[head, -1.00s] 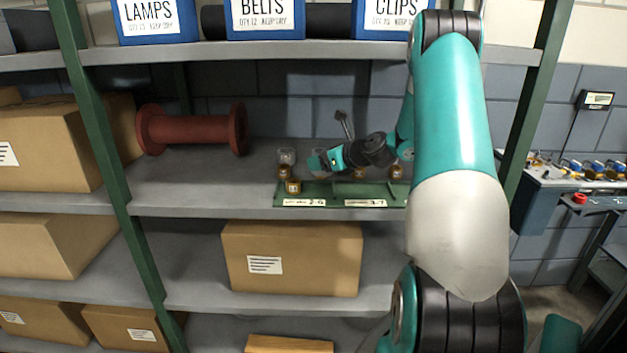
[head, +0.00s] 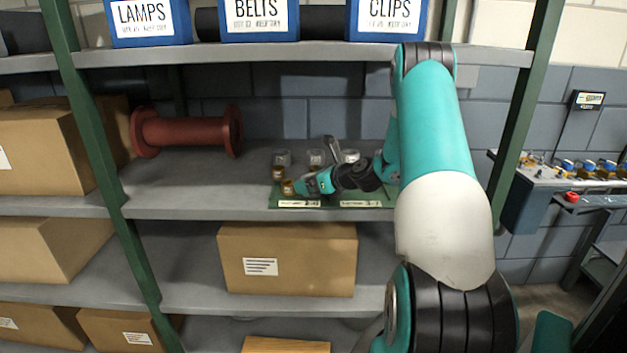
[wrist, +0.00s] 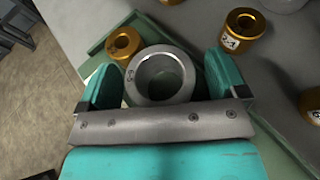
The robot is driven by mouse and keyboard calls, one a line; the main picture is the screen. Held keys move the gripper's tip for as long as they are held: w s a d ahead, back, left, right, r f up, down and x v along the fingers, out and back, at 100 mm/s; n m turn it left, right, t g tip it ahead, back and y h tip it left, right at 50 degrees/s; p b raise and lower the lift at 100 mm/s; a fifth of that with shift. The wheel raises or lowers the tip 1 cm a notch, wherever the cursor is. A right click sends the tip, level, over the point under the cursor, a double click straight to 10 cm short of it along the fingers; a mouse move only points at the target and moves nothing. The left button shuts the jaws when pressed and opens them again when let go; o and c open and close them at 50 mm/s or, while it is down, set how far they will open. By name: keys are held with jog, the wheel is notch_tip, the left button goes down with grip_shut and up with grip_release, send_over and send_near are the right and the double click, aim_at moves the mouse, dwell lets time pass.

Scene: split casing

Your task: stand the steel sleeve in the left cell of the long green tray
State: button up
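The long green tray (head: 331,204) lies along the shelf's front edge, with two white labels on its front. My gripper (head: 304,185) is low over its left part, pointing left. I cannot tell whether the sleeve touches the tray floor.
Behind the tray are another brass bushing (head: 278,173) and several pale grey cylinders (head: 317,157). A red-brown spool (head: 187,131) lies at the shelf's back left. The shelf left of the tray is clear. A green post (head: 520,130) stands right of my arm.

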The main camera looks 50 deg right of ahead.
jog(key=shift+s+r, duration=0.15)
jog(key=b+v, duration=0.1)
jog(key=v, duration=1)
jog(key=shift+s+r, duration=0.2)
jog(key=shift+s, duration=0.05)
jog(key=w+a+r+n+g+y, duration=0.1)
jog(key=a+r+n+g+y, duration=0.1)
jog(key=a+n, duration=0.55)
jog(key=w+a+r+n+g+y, duration=0.1)
jog(key=w+a+n+g+y, duration=0.3)
jog(key=a, duration=0.7)
jog(key=s+a+r+n+g, duration=0.1)
jog(key=a+r+n, duration=0.1)
jog(key=a+n, duration=0.7)
jog(key=s+a+r+n+g, duration=0.1)
jog(key=s+a+n+g, duration=0.1)
jog(key=s+a+n, duration=0.3)
jog(key=s+a+n+g, duration=0.2)
jog(key=a+n, duration=0.2)
jog(key=a, duration=0.3)
jog(key=s+a+r+n+g+h, duration=0.1)
jog(key=s+a+n, duration=0.5)
jog(key=s+n, duration=0.7)
jog(key=shift+s+r+g+h, duration=0.2)
jog(key=shift+g+h, duration=0.6)
